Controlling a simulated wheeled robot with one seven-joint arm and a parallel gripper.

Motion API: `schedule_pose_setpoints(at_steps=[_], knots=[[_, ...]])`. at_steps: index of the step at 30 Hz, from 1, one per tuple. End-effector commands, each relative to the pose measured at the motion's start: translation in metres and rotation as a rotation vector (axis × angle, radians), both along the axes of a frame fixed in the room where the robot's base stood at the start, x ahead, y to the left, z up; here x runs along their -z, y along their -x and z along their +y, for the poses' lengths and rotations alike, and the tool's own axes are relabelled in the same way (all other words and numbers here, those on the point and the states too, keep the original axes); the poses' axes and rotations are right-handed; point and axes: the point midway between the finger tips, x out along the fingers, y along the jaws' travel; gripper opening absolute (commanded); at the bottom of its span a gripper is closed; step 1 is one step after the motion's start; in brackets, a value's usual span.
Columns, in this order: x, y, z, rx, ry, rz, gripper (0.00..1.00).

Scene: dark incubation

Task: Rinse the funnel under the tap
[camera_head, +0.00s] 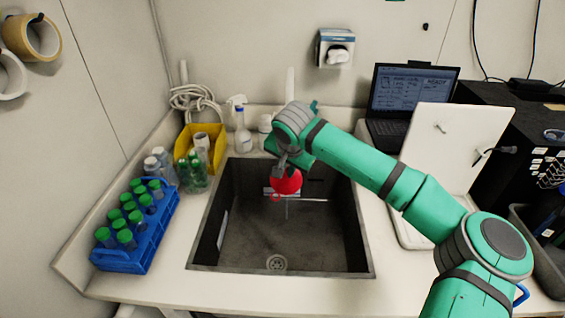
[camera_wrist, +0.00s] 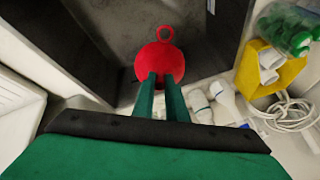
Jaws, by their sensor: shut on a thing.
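The red funnel (camera_head: 287,181) is held over the dark sink (camera_head: 240,235), near its back edge. My gripper (camera_head: 279,165) is shut on the funnel. In the wrist view the funnel (camera_wrist: 159,62) sits at the tips of my green fingers (camera_wrist: 160,85), with its small ring tab pointing away from them. A thin stream-like vertical line shows below the funnel in the head view, but I cannot tell whether it is water. The tap is mostly hidden behind my arm; a pale upright post (camera_head: 290,84) shows behind the wrist.
A blue rack (camera_head: 135,255) of green-capped tubes stands left of the sink. A yellow bin (camera_head: 215,148), a spray bottle (camera_head: 242,133) and a coiled white hose (camera_head: 195,99) are behind it. A white board (camera_head: 450,130) and laptop (camera_head: 410,92) stand at the right. The sink's front is clear.

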Motion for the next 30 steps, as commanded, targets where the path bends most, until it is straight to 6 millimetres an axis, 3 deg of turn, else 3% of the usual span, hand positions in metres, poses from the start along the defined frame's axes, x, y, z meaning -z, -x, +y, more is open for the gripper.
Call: schedule_pose_setpoints(at_steps=[18,30], knots=[[-0.031,0.038,-0.007,0.0,0.0,-0.001,0.0],[-0.032,0.04,-0.007,0.0,0.0,0.0,0.0]])
